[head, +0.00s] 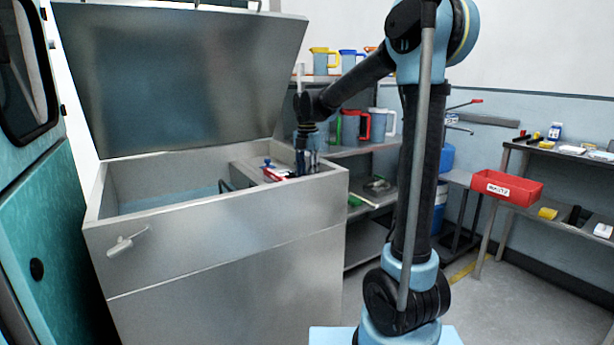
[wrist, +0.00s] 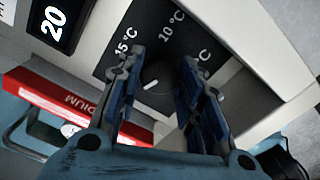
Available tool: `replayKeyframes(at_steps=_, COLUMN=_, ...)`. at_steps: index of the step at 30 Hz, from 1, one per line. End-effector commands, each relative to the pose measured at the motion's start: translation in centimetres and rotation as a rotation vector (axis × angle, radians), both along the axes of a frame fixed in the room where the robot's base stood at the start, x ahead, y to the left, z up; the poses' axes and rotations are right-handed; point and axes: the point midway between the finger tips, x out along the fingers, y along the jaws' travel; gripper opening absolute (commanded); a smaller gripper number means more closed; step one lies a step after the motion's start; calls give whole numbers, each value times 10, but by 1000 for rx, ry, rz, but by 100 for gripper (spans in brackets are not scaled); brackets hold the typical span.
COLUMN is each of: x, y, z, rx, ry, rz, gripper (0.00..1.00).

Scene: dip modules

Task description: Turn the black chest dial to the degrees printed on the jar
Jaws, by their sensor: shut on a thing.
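The black dial (wrist: 158,74) sits on a black plate on the chest (head: 215,235), with "15 °C", "10 °C" and a partly hidden "°C" mark around it. A short white line shows on the dial's lower part. My gripper (wrist: 162,66) is shut on the dial, one finger at each side. In the head view my gripper (head: 306,160) reaches down to the chest's right rim, where the dial is hidden. I cannot make out a jar with printed degrees for certain.
A black panel reading "20" (wrist: 52,20) and a red block ending in "DIUM" (wrist: 75,97) lie beside the dial. The chest lid (head: 180,75) stands open. Shelves with jugs stand behind; a red bin (head: 507,187) is at right.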

Motion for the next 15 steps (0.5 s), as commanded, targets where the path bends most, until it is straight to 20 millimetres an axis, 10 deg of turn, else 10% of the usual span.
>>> replayKeyframes(at_steps=15, x=2, y=3, z=0, rx=0, ry=-2, rz=-185, gripper=10)
